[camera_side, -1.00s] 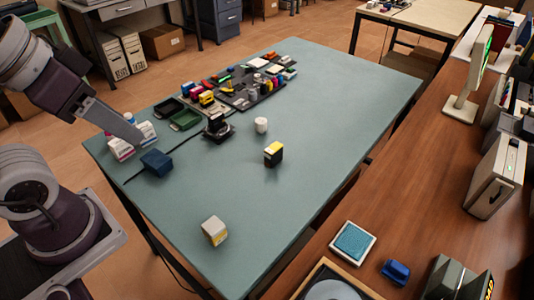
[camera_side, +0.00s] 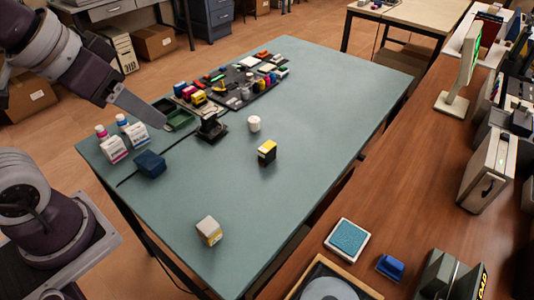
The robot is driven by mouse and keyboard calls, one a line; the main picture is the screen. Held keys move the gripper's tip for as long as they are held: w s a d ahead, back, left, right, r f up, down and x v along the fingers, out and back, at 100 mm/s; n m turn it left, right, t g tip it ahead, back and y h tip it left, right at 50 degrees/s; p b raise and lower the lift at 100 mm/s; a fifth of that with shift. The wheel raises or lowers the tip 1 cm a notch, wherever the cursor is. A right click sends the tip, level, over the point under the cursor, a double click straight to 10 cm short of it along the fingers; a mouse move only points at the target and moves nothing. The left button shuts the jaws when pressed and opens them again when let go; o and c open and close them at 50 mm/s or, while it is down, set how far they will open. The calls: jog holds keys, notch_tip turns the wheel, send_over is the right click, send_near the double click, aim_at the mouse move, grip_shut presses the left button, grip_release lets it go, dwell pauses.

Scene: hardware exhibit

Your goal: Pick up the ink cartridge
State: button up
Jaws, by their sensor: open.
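The likely ink cartridge (camera_side: 267,153) is a small black block with a yellow top. It stands upright by itself near the middle of the teal table (camera_side: 310,90). My gripper (camera_side: 164,123) is above the table's left part, well to the left of the cartridge and apart from it. It is open and empty; its fingers overlap in this side view, so the gap between them is hidden.
A white cup (camera_side: 254,123) and a black stamp-like item (camera_side: 211,128) stand near the cartridge. Two bottles (camera_side: 134,130), a dark blue block (camera_side: 150,164) and a pale box (camera_side: 209,231) are on the table. A dark tray (camera_side: 240,92) holds several small items. The table's right part is clear.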

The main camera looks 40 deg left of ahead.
jog(key=w+f+t, duration=0.1)
jog(key=w+f, duration=0.3)
jog(key=w, duration=0.9)
jog(key=t, duration=0.4)
send_over(261, 155)
jog(key=s, duration=0.1)
notch_tip(261, 155, down, 17)
jog(key=f, duration=0.2)
jog(key=s+f+t, duration=0.1)
jog(key=f, duration=0.2)
jog(key=s+f+t, duration=0.1)
jog(key=f, duration=0.1)
jog(key=shift+a+f, duration=0.15)
jog(key=shift+a, duration=0.1)
jog(key=shift+s+f, duration=0.25)
jog(key=shift+f, duration=0.05)
jog(key=shift+w+f, duration=0.15)
jog(key=x, duration=0.6)
jog(key=shift+w+d+f, duration=0.2)
jog(key=shift+d+f, duration=0.1)
jog(key=shift+d, duration=0.05)
grip_shut()
